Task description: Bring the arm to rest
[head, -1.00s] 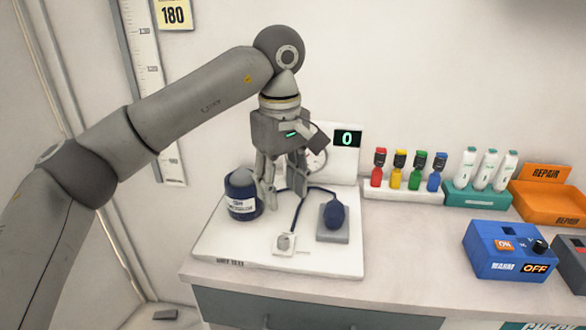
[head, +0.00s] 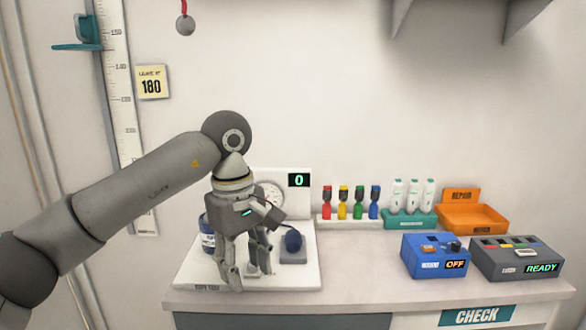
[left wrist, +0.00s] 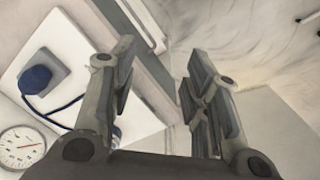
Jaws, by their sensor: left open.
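My left gripper (head: 246,280) is open and empty in the head view, pointing down in front of the white cuff-test board (head: 300,277). In the left wrist view its two fingers (left wrist: 165,85) stand apart with nothing between them. The gripper covers part of the board and of the dark blue cuff (head: 207,238) at its left. The dark blue bulb (head: 293,240) on its grey block is to the right of the gripper; it also shows in the left wrist view (left wrist: 36,79). My right gripper is not in view.
The counter (head: 370,280) holds a rack of coloured bottles (head: 350,222), a teal rack of white tubes (head: 410,218), an orange repair tray (head: 475,222), a blue box (head: 430,252) reading OFF and a grey box (head: 515,255) reading READY. The counter's middle front is clear.

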